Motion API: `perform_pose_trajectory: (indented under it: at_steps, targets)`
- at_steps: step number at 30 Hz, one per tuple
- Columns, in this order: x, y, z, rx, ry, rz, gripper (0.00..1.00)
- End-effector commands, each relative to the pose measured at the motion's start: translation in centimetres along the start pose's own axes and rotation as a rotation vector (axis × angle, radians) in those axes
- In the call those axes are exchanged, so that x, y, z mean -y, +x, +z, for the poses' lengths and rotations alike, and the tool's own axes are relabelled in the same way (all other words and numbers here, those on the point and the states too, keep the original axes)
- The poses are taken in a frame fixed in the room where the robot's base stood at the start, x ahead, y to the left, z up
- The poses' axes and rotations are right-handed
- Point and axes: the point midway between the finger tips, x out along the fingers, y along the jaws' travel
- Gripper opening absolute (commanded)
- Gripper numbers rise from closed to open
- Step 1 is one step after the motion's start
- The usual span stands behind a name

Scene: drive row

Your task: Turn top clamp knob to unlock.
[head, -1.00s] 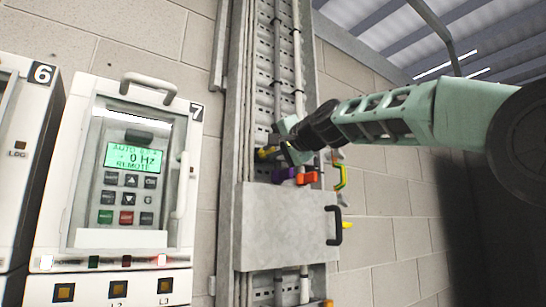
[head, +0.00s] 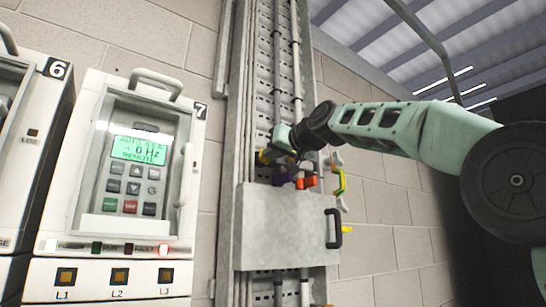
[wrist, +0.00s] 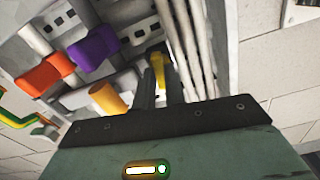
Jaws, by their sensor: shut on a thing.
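My gripper (wrist: 159,74) has its two dark fingers closed around a yellow knob (wrist: 157,63) in the wrist view. A second, orange-yellow knob (wrist: 108,98) sits just left of the fingers, apart from them. A purple knob (wrist: 93,47) and an orange knob (wrist: 45,73) are farther left. In the head view my gripper (head: 279,150) is at the metal channel, and a bit of yellow (head: 264,156) shows beside it. The purple knob (head: 284,175) and orange knob (head: 305,183) lie just below. The clamp's inner parts are hidden by my fingers.
A grey box (head: 283,230) with a black handle (head: 333,228) is below the knobs. Vertical pipes (head: 281,70) run up the perforated channel. A yellow-green cable (head: 340,182) hangs at right. Drive unit 7 (head: 187,92) stands at left, its display lit.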

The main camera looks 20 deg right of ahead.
Motion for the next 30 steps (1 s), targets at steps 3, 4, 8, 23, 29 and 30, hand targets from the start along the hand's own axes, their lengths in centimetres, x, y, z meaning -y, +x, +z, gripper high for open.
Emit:
perform_pose_trajectory:
  at_steps: [3,4,8,23,29,30]
  targets:
    - [-0.06,0.07,0.23,0.004,-0.064,0.000,0.00]
    - [-0.06,0.07,0.23,0.004,-0.079,0.000,0.00]
    - [-0.05,0.07,0.22,0.004,-0.125,0.000,0.00]
    - [-0.04,0.08,0.16,0.004,-0.171,0.000,0.00]
    - [-0.04,0.08,0.17,0.004,-0.171,0.000,0.29]
    - [-0.03,0.07,0.15,0.004,-0.170,0.000,0.34]
